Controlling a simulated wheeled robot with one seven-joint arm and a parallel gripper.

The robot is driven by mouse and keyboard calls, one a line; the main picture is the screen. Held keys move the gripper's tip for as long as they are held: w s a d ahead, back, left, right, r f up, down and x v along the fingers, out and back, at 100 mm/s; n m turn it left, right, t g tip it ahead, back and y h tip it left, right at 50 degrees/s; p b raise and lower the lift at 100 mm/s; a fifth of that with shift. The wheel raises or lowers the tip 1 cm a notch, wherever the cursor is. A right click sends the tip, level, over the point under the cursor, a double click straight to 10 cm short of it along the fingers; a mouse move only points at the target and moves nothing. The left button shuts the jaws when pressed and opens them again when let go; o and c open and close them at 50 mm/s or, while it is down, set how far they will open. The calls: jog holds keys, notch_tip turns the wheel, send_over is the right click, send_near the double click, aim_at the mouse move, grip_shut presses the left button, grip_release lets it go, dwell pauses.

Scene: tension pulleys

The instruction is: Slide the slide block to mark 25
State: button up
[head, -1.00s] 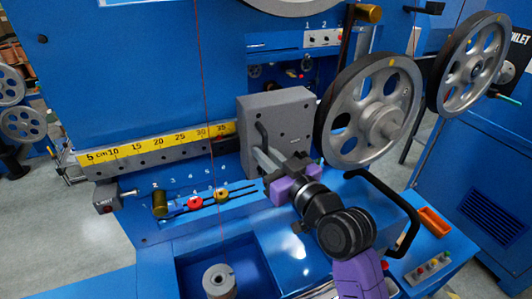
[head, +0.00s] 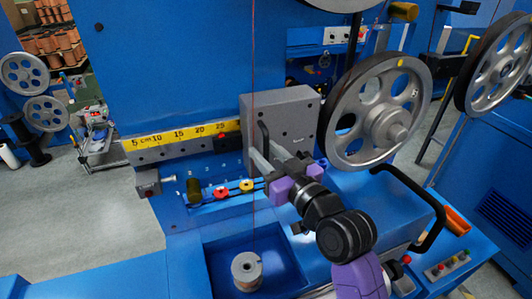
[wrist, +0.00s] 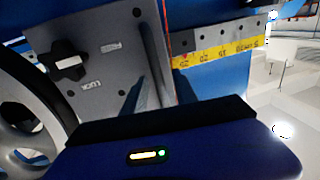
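The slide block (head: 285,118) is a grey upright plate on the rail, with a dark bar handle (head: 264,140) on its front. The yellow scale (head: 168,139) runs left from it. Marks 5 to 25 show, with 25 just left of the block's left edge; higher marks are hidden behind it. My gripper (head: 262,160) has its fingers at the handle and appears shut on it. In the wrist view the block (wrist: 100,60) is on the left, the handle (wrist: 150,45) runs down between the fingers, and the scale (wrist: 215,54) shows 25 nearest the handle.
A large spoked pulley (head: 378,115) stands right of the block. A black curved rail (head: 425,215) is right of my arm. Red and yellow knobs (head: 222,192) sit below the scale. A spool (head: 247,270) stands in a recess in front. A thin red wire hangs vertically.

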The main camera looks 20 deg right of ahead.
jog(key=shift+s, duration=0.1)
jog(key=s+d+b, duration=0.1)
jog(key=s, duration=0.6)
jog(key=shift+s+d, duration=0.25)
jog(key=shift+d, duration=0.05)
dwell(0.6)
jog(key=s+f+g+h, duration=0.1)
jog(key=s+f, duration=0.4)
jog(key=s, duration=0.7)
jog(key=s+f+m+g+h, duration=0.1)
jog(key=s+f, duration=0.4)
jog(key=s, duration=0.7)
jog(key=s+f+m+h, duration=0.1)
jog(key=s+f, duration=0.4)
jog(key=s, duration=0.7)
jog(key=shift+d+g, duration=0.4)
jog(key=shift+d, duration=0.05)
